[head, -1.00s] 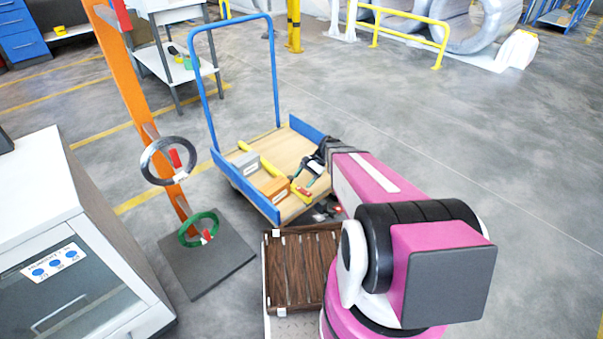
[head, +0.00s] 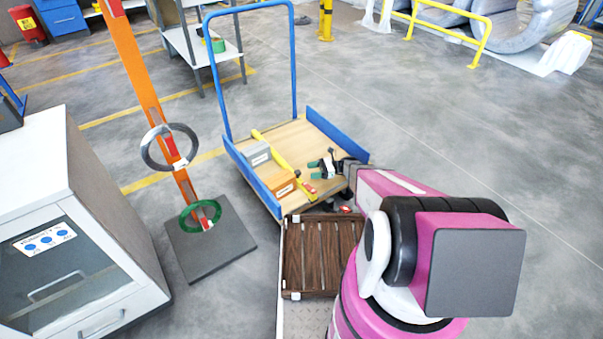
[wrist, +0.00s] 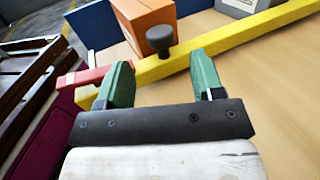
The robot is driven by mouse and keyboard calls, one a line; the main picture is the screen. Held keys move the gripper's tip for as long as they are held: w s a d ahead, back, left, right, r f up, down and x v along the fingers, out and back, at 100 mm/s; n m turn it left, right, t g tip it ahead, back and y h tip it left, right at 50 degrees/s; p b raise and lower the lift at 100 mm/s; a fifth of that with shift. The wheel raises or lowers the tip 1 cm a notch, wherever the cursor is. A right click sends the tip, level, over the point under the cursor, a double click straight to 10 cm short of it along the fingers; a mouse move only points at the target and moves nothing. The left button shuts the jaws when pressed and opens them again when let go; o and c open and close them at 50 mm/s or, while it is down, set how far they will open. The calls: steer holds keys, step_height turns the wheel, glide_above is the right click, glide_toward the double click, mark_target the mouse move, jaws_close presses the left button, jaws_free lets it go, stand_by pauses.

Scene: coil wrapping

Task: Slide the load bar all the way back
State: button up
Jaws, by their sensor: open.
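The load bar is a yellow bar (head: 275,154) lying across the wooden deck of the blue trolley, with a red piece at its near end. In the wrist view the yellow bar (wrist: 238,43) runs diagonally, with a dark round knob (wrist: 160,40) standing on it. My gripper (head: 322,160) is over the deck to the right of the bar. It is open and empty in the wrist view (wrist: 161,72), its green fingers apart, with the knob showing beyond the gap between them. I cannot tell whether a finger touches the bar.
An orange box (head: 283,186) and a grey box (head: 257,154) lie on the deck left of the bar. The trolley has blue side rails (head: 337,135). A brown slatted rack (head: 318,255) stands in front. An orange post (head: 140,75) with rings stands at left.

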steer(key=shift+x, duration=2.95)
